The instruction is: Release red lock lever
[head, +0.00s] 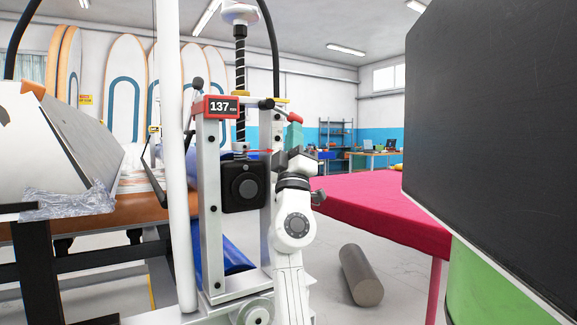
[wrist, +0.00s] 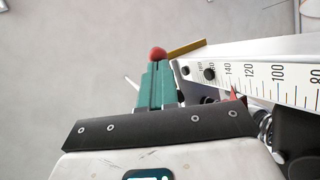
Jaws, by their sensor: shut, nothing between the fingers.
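The red lock lever's rounded end (wrist: 158,53) shows just beyond my fingertips in the wrist view. In the head view a red piece (head: 294,118) shows right at the top of my fingers. My gripper (head: 294,128) has teal fingers pointing up beside the right post of the metal stand; the fingers also show in the wrist view (wrist: 156,69). They are shut together with nothing between them. I cannot tell whether they touch the red end. Most of the lever's length is hidden.
The stand's frame (head: 212,200) carries a display reading 137 (head: 220,107) and a black block (head: 244,187). A white scale (wrist: 265,78) with a red pointer (wrist: 234,93) lies right of my fingers. A pink-covered table (head: 385,205) and dark panel (head: 490,110) stand to the right.

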